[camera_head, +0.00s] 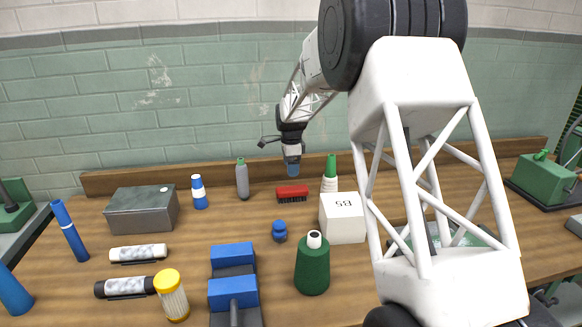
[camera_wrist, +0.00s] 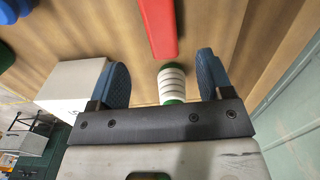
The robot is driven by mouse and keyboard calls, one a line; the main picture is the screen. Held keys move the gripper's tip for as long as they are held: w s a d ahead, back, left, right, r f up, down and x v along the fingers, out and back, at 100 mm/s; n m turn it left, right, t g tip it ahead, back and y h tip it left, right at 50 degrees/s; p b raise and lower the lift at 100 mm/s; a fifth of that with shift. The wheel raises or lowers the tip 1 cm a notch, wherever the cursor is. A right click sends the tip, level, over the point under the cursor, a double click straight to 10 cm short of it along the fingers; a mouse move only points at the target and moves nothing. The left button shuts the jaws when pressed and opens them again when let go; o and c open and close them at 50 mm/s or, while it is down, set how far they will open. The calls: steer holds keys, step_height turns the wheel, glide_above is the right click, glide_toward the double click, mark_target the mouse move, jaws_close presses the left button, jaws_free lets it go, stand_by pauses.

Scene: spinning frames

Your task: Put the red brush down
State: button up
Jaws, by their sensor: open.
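The red brush (camera_head: 292,193) lies on the wooden table with its dark bristles toward the front. It also shows as a red bar in the wrist view (camera_wrist: 158,28). My gripper (camera_head: 292,168) is above the brush and apart from it. In the wrist view its two blue fingers (camera_wrist: 164,80) are spread wide with nothing held between them. The table (camera_head: 215,270) bears the brush near its back edge.
A green-and-white bottle (camera_head: 330,175) stands just right of the brush, and a grey bottle (camera_head: 242,180) to its left. A white box (camera_head: 343,218), a blue knob-like item (camera_head: 279,231) and a green bottle (camera_head: 312,268) stand in front. A wooden ledge (camera_head: 130,180) runs behind.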

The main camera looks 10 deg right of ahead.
steer(key=shift+s+r, duration=0.1)
steer(key=s+r+n+t, duration=0.1)
steer(key=s+r+n, duration=0.45)
steer(key=s, duration=0.85)
steer(key=s+r+n, duration=0.3)
steer(key=s+r, duration=0.5)
steer(key=s, duration=0.5)
steer(key=s+d+f+n+t, duration=0.1)
steer(key=s+n, duration=0.8)
steer(key=s, duration=2.2)
steer(key=shift+s+f+t, duration=0.15)
steer(key=shift+f+t, duration=0.15)
steer(key=shift+f, duration=0.65)
